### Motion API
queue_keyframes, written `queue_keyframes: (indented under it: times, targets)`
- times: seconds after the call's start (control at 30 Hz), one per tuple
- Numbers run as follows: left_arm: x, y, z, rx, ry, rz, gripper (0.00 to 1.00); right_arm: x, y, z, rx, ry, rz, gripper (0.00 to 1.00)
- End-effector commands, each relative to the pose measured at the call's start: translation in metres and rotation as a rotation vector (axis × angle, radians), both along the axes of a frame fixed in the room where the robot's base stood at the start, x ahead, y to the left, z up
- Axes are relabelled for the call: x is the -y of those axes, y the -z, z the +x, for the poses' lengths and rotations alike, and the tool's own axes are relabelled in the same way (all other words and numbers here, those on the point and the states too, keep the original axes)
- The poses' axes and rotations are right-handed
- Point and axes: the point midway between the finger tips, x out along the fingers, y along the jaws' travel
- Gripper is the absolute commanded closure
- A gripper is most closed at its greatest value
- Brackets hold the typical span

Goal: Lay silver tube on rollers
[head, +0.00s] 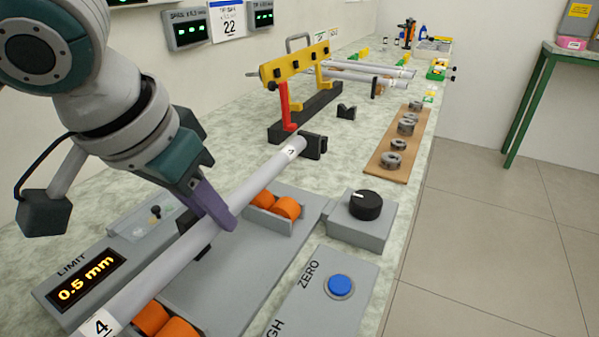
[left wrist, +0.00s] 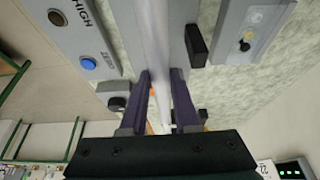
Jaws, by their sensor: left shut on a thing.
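The silver tube (head: 170,266) is a long pale rod with number labels near its ends, running from the bottom left toward the middle of the head view. My left gripper (head: 213,212) has purple fingers shut around its middle. In the left wrist view the tube (left wrist: 152,35) passes between the fingers (left wrist: 162,85). The orange rollers sit in a far pair (head: 287,208) and a near pair (head: 151,318) on a grey gauge base (head: 225,262). The tube lies along and above them; I cannot tell whether it touches them. My right gripper is not in view.
A limit display (head: 85,280) stands left of the base. A knob box (head: 361,218) and a blue-button panel (head: 341,286) are at its right. Beyond are a yellow rack (head: 295,66), more tubes (head: 365,75) and a wooden board of metal rings (head: 400,145).

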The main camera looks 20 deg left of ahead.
Motion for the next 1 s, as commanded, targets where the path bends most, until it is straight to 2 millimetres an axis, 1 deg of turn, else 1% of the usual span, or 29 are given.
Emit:
queue_keyframes:
  times: [0.2, 0.27, 0.33, 0.57, 0.7, 0.73, 0.97, 1.0]
  targets:
    - [0.0, 0.035, -0.001, -0.004, 0.0, 0.001, 1.0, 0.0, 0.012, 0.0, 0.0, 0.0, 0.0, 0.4]
    - [0.0, 0.041, 0.0, -0.002, 0.0, 0.001, 1.0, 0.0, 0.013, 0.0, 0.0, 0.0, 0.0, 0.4]
    - [0.0, 0.044, -0.001, -0.001, 0.001, 0.001, 1.0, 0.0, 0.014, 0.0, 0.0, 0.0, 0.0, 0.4]
    - [0.0, 0.043, 0.0, -0.001, 0.001, 0.001, 1.0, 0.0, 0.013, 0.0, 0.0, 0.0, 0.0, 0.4]
    - [0.0, 0.047, -0.001, -0.002, 0.0, 0.0, 1.0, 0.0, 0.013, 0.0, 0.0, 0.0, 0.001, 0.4]
    - [0.0, 0.046, -0.001, -0.001, 0.0, 0.0, 0.67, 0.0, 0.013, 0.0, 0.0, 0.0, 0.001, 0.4]
    - [0.0, 0.046, 0.0, -0.001, 0.0, 0.0, 0.41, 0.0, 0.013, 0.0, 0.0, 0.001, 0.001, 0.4]
    - [0.0, 0.046, 0.0, -0.001, 0.0, 0.0, 0.4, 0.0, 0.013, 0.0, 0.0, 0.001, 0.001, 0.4]
